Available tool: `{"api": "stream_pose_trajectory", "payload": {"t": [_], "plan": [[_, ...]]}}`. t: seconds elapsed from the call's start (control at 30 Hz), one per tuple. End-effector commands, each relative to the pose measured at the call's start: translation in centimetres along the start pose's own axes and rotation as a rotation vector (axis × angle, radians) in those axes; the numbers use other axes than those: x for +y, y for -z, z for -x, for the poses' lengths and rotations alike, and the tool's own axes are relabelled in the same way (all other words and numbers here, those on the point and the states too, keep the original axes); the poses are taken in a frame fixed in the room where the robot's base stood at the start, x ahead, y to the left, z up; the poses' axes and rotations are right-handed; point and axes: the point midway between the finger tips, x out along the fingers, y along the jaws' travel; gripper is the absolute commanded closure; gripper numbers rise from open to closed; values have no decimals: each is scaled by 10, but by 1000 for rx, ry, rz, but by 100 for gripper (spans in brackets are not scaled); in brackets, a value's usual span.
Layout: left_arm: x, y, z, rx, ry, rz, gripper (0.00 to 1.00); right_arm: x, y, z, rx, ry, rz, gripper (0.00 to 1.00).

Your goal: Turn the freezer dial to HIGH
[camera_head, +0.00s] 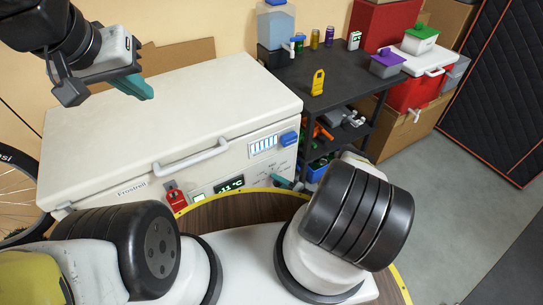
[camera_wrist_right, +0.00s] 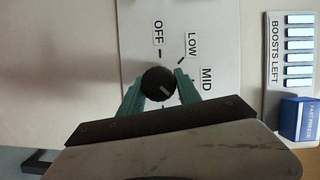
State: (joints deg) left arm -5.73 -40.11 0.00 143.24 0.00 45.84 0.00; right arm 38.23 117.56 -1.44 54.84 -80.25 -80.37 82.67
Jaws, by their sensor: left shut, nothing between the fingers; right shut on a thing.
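The freezer (camera_head: 150,115) is a white chest with its lid closed. Its black round dial (camera_wrist_right: 158,84) shows in the right wrist view, on a white panel labelled OFF, LOW and MID. No HIGH label is visible there; my gripper covers the panel's lower part. A pale mark on the dial appears to point lower right, but its exact setting is unclear. My right gripper (camera_wrist_right: 158,92) is shut on the dial, one teal finger on each side. In the head view my right arm largely hides it. My left gripper (camera_head: 140,88) is shut and empty above the lid's left part.
The freezer front has a handle (camera_head: 190,157), a red tag (camera_head: 175,197) and a display (camera_head: 230,185) reading about -11 °C. A blue button (camera_wrist_right: 299,119) sits beside the boosts gauge (camera_wrist_right: 299,45). A dark shelf table (camera_head: 345,75) with containers stands right. Grey floor is open at right.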

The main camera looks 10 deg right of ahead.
Motion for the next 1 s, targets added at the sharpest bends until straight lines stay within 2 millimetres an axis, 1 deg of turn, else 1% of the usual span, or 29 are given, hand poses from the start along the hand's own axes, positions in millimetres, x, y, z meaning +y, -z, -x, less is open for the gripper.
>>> {"api": "stream_pose_trajectory", "payload": {"t": [0.1,0.13,0.2,0.23,0.53,0.63,0.77,0.9,1.0], "plan": [[0,0,0,0,0,0,100,1,1,1,2,-4,0,100],[0,0,0,0,0,0,100,1,1,1,2,-4,1,56],[0,0,0,0,0,0,100,1,1,1,2,-4,1,43],[0,0,0,0,0,0,100,1,1,1,2,-3,1,38],[0,0,0,0,0,0,100,0,0,1,1,-2,1,38],[0,0,0,0,0,0,100,0,0,7,1,-2,1,38],[0,0,0,0,0,0,100,1,1,28,2,-4,0,38],[0,0,0,0,0,0,100,1,1,52,3,-4,0,38],[0,0,0,0,0,0,100,1,1,66,3,-3,1,38]]}}
